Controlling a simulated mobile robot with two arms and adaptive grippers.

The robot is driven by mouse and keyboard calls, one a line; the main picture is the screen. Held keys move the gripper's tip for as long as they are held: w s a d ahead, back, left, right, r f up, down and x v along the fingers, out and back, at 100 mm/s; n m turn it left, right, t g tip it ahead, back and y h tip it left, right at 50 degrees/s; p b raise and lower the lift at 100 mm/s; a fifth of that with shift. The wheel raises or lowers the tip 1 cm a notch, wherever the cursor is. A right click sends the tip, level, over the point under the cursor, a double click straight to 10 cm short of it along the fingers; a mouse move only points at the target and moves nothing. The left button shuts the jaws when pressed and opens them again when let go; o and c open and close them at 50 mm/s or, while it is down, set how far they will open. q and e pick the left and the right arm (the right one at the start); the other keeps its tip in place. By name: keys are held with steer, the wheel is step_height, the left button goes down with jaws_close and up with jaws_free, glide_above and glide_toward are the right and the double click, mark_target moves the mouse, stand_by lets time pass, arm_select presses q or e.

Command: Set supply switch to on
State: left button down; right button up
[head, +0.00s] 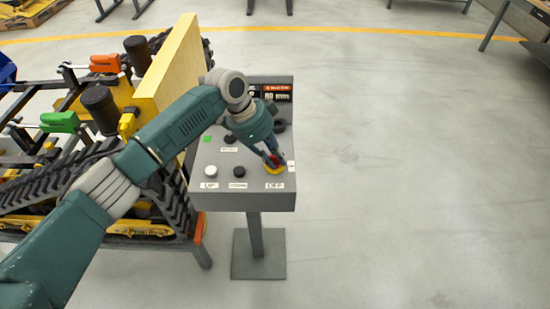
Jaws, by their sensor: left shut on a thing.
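The supply switch (275,170) sits at the front right of a grey control box (217,200). It has a red handle on a round yellow base, with an OFF label in front and a small white label at its right. My left gripper (273,159) reaches down from above and is shut on the red handle. The fingers hide part of the handle, so I cannot tell its exact angle. My right gripper is not in view.
The box stands on a post with a flat foot (258,255). A tracked carrier (100,215) with a yellow plate (172,60) stands close at left. Floor at right is clear.

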arm_select(q)
steer(key=shift+r+m, duration=0.1)
steer(key=shift+m, duration=0.4)
steer(key=c, duration=1.9)
jaws_free()
steer(key=shift+c, duration=0.2)
steer(key=v, duration=1.2)
steer(key=shift+w, duration=0.2)
steer(key=shift+d, duration=0.1)
